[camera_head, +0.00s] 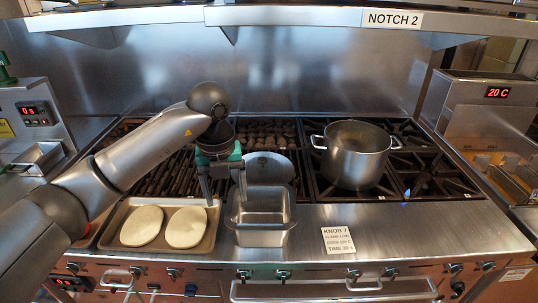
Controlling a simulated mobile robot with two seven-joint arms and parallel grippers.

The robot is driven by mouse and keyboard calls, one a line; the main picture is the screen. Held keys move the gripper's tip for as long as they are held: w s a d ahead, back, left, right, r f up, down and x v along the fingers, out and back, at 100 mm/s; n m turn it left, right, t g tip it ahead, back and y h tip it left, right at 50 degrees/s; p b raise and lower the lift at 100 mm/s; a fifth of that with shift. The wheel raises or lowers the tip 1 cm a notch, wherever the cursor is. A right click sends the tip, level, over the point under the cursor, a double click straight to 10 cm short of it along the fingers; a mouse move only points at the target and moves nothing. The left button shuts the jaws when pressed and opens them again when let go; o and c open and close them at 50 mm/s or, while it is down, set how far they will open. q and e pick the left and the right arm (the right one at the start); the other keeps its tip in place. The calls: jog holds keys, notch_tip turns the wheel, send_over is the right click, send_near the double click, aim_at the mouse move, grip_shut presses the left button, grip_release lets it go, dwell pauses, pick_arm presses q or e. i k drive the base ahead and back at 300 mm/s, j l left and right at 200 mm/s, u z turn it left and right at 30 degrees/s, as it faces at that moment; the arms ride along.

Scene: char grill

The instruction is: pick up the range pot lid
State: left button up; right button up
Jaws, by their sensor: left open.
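A round metal piece that looks like the pot lid (270,168) rests on the grill just behind a rectangular steel pan, its lower edge hidden by the pan. The steel pot (355,165) with side handles stands on the right burners. My left gripper (226,196) is open, with its fingers pointing down. It is just left of the lid, above the gap between the tray and the steel pan, and nothing shows between its fingers. My right gripper is out of view.
The rectangular steel pan (263,237) stands on the front counter. A tray (208,243) with two pale flat rounds is left of it. A small sign (338,240) stands to the right, with clear counter beyond. A steel shelf (280,16) hangs above.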

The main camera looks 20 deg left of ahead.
aim_at(261, 166)
jog(key=i, duration=1.05)
